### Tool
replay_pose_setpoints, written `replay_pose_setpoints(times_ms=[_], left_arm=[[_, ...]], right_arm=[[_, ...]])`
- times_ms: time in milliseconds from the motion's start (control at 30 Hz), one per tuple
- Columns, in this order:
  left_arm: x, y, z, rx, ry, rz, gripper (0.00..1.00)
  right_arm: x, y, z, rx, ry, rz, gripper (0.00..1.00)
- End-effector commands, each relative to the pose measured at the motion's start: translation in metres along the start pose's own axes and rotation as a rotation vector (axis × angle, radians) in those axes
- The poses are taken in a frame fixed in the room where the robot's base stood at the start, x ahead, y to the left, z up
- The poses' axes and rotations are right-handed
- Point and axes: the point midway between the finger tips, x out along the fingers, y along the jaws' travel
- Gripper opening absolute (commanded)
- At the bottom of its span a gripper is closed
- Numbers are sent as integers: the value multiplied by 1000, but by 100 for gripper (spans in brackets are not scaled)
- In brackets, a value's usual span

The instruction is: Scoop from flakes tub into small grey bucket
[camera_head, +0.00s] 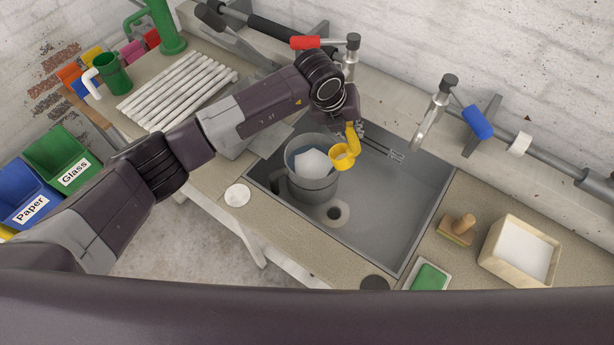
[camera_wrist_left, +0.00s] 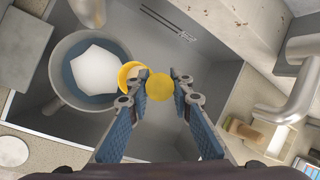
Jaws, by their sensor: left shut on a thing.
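My left gripper (camera_head: 352,118) is shut on the handle of a yellow scoop (camera_head: 343,158). The scoop hangs over the sink, just right of the small grey bucket's rim. In the left wrist view, the scoop's cup (camera_wrist_left: 125,72) shows beside the left finger of my gripper (camera_wrist_left: 161,88), and something pale shows inside it. The small grey bucket (camera_head: 314,188) stands in the sink, with a white mass and a bluish inside. It also shows in the wrist view (camera_wrist_left: 62,116). A cream box (camera_head: 494,245) with white contents, probably the flakes tub, stands on the right counter. My right gripper is not seen.
The grey sink (camera_head: 408,185) has taps behind it. A brush (camera_head: 459,231) and a green pad (camera_head: 430,277) lie on the right counter. A white disc (camera_head: 237,195) lies left of the sink. Glass and Paper bins (camera_head: 62,158) stand far left.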

Motion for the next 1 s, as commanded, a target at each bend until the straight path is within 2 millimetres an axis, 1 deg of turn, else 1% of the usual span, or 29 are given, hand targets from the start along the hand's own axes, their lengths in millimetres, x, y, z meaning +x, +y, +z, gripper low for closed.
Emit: replay_pose_setpoints(times_ms=[33,100,200,567,667,933,1000], left_arm=[[2,-6,-1,18,-11,31,0],[8,-9,-5,36,-18,77,0],[10,-12,-6,52,-30,122,0],[9,-12,-6,53,-31,132,0],[5,-14,-4,53,-32,131,0],[-15,-20,2,53,-32,131,0],[-18,-22,4,53,-32,130,0]], right_arm=[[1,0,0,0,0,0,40],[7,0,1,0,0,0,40],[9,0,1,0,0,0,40],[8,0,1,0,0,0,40],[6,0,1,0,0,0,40],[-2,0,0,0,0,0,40],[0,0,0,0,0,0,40]])
